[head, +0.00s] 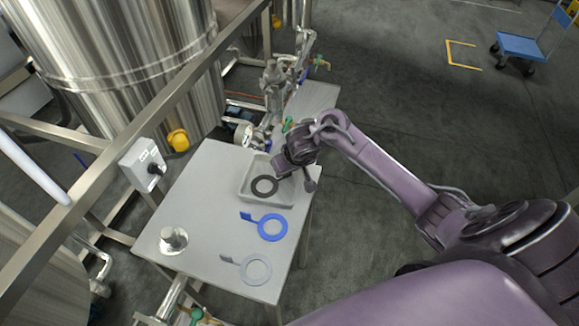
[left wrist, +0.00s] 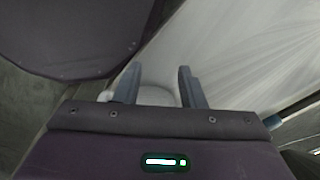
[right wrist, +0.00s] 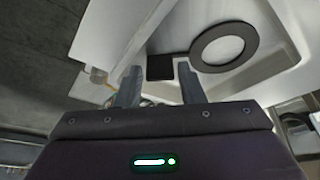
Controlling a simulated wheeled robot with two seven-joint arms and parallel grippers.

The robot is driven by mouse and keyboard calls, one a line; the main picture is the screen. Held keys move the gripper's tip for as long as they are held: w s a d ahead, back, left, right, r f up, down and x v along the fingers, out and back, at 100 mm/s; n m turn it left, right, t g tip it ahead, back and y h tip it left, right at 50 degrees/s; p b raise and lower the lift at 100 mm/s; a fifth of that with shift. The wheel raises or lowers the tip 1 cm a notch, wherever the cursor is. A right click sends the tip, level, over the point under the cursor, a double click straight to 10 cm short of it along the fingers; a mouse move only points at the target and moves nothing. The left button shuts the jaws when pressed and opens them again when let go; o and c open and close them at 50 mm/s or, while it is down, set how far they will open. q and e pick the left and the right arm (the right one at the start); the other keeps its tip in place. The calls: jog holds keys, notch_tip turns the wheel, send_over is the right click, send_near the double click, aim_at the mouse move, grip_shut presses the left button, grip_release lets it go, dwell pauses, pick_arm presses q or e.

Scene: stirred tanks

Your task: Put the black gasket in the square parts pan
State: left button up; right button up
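The black gasket (head: 264,186), a flat ring with a tab, lies inside the light grey square parts pan (head: 246,172) on the table. In the right wrist view the gasket (right wrist: 249,45) rests on the pan floor, its square tab (right wrist: 165,68) just beyond my fingertips. My right gripper (head: 294,180) is over the pan's right side; in its wrist view the fingers (right wrist: 158,80) stand apart with nothing clearly gripped. My left gripper (left wrist: 160,82) shows only in its own wrist view, fingers apart and empty; a pale blurred shape lies beyond them.
A blue gasket (head: 271,227) and a grey gasket (head: 256,269) lie on the table (head: 200,205) in front of the pan. A metal fitting (head: 173,238) stands at the table's left. Steel tanks (head: 125,60), a rail and a switch box (head: 142,163) border the left side.

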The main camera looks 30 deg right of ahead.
jog(key=p+v, duration=0.6)
jog(key=v, duration=0.6)
jog(key=shift+r, duration=0.2)
jog(key=shift+d, duration=0.1)
